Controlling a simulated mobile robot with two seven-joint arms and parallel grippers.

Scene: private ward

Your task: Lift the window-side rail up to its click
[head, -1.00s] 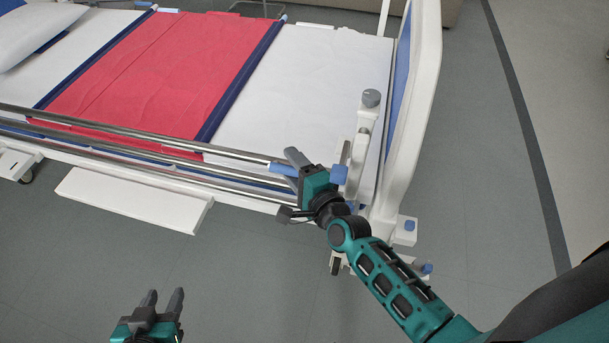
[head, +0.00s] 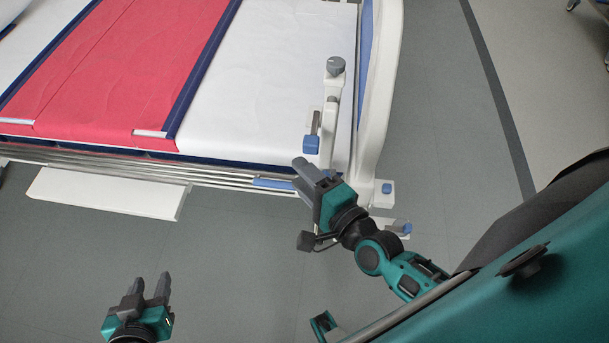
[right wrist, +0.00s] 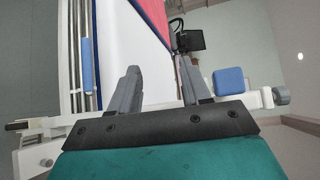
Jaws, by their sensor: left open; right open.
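A bed rail of several long metal bars (head: 220,178) runs along the near side of the bed, its bars close together beside the mattress edge. A blue sleeve (head: 273,183) is at its right end; a blue piece also shows along bars in the right wrist view (right wrist: 87,65). No window is in view. My right gripper (head: 308,172) is open and empty, just right of the rail's end, below a blue block (head: 311,144) on the bed's end post. Its fingers are apart in the right wrist view (right wrist: 160,66). My left gripper (head: 150,282) is open and empty over the floor, away from the rail.
The bed's white end board (head: 385,90) stands right of my right gripper, with a grey-knobbed post (head: 335,66) beside it. A white panel (head: 110,192) juts out below the rail at the left. Grey floor (head: 70,260) is clear in front of the bed.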

